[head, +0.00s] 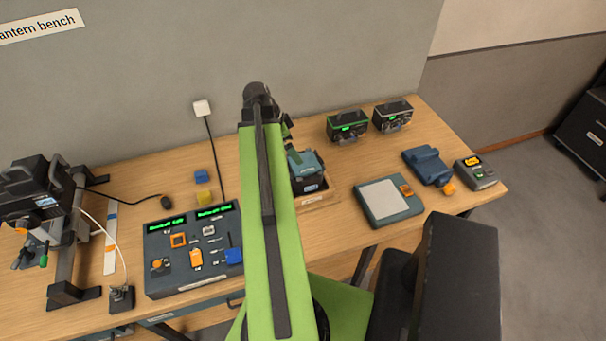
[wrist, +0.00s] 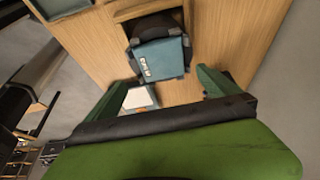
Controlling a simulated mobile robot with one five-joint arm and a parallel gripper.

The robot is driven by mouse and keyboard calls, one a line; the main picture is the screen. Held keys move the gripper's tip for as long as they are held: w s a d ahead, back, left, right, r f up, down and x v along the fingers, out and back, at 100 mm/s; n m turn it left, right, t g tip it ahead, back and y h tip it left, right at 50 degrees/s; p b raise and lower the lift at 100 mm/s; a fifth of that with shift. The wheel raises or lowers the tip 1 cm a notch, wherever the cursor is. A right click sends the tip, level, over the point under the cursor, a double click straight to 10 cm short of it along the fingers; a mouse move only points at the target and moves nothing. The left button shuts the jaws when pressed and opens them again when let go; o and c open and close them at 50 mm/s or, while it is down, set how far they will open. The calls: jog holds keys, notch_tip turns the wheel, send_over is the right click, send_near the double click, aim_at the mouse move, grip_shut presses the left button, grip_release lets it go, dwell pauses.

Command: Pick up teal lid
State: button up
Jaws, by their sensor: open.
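The teal lid (head: 305,162) sits at a tilt on a dark box (head: 311,185) just right of my arm in the head view. In the wrist view the teal lid (wrist: 160,58) lies ahead of my gripper (wrist: 167,82), roughly between the lines of its two green fingers. The fingers are spread apart with nothing held between them. The lid appears just beyond the fingertips; I cannot tell the exact gap. In the head view my arm hides most of the gripper and part of the box's left side.
A wooden tray (head: 318,201) surrounds the box. A grey-topped pad (head: 386,201) stands to the right, a fader console (head: 190,280) to the left. Two lantern-like boxes (head: 347,127) (head: 393,115) stand at the back. Bare bench (head: 345,170) lies between tray and pad.

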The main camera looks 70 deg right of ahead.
aim_at(296, 165)
jog(key=b+x, duration=0.2)
jog(key=x, duration=0.2)
jog(key=shift+w+f, duration=0.1)
jog(key=shift+f, duration=0.05)
jog(key=b+x, duration=0.5)
jog(key=shift+d+f, duration=0.15)
jog(key=shift+d, duration=0.05)
jog(key=shift+r, duration=0.2)
jog(key=c, duration=1.2)
